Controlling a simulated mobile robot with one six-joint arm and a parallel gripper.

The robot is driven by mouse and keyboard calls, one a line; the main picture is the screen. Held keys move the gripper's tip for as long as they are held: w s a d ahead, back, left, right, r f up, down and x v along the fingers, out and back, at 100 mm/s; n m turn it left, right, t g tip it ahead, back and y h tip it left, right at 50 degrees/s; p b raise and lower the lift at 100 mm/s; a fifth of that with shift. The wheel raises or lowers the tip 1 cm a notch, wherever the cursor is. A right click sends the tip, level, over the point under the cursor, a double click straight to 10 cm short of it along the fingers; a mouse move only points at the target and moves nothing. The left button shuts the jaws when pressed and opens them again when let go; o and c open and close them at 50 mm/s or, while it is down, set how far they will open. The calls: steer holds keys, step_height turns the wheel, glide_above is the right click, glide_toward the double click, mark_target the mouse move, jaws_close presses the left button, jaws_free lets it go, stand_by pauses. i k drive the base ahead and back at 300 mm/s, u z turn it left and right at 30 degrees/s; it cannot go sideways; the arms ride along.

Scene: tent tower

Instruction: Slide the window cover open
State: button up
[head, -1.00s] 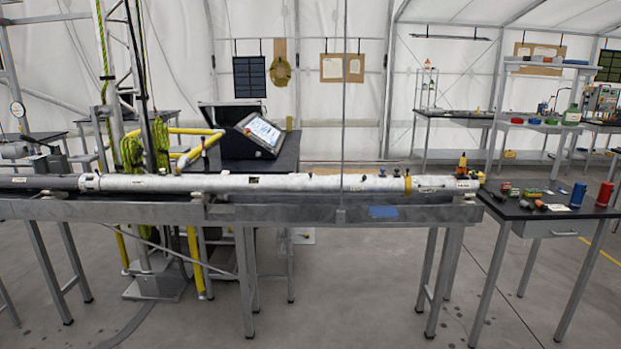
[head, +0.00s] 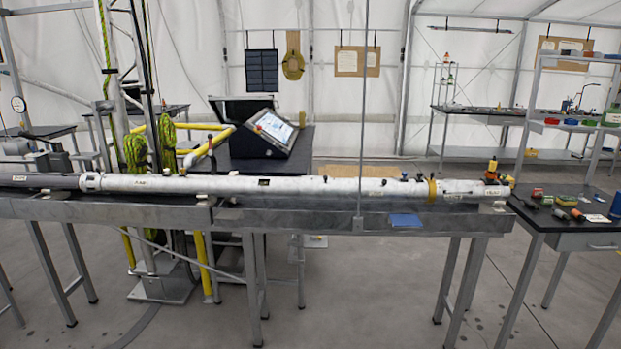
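A long pale tube (head: 330,186) lies level along a grey metal bench (head: 300,217) across the head view. A small dark rectangle (head: 264,182) shows on its front side, left of the middle. It may be a window or its cover; it is too small to tell which, or whether it is open. A yellow ring (head: 432,190) circles the tube toward the right, with small dark knobs just left of it. My gripper is not in view.
A thin grey vertical rod (head: 362,120) stands before the tube. A blue pad (head: 406,220) lies on the bench. A black side table (head: 575,224) with small parts stands at right. A console with a lit screen (head: 274,127) is behind. The floor in front is clear.

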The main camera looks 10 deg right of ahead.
mark_target(310, 185)
steer(key=u, duration=0.6)
steer(key=i, duration=1.05)
steer(key=u, duration=0.25)
